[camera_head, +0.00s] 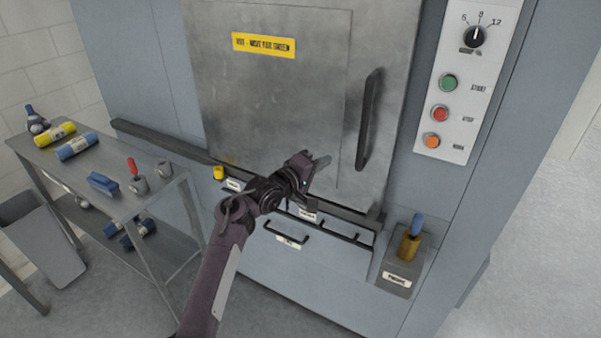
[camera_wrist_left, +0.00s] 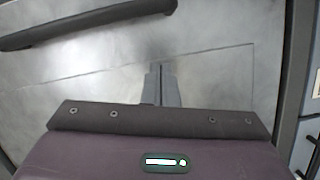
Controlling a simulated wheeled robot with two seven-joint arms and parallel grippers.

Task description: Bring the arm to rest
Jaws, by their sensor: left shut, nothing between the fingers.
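My left arm comes up from the bottom of the head view, and its gripper (camera_head: 322,161) is in front of the lower part of the grey metal washer door (camera_head: 270,110). In the left wrist view the two fingers of this gripper (camera_wrist_left: 161,68) are together, with nothing between them. The door behind them fills most of that view. The dark door handle (camera_head: 369,120) is to the right of the gripper and apart from it in the head view; it also shows at the upper left of the left wrist view (camera_wrist_left: 90,22). My right gripper is not in view.
A control panel with a dial (camera_head: 474,37) and green, red and orange buttons is at upper right. Drawers with a dark handle (camera_head: 286,232) are below the door. A box with a blue-topped brass part (camera_head: 409,245) stands at lower right. A metal cart (camera_head: 100,160) is at left.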

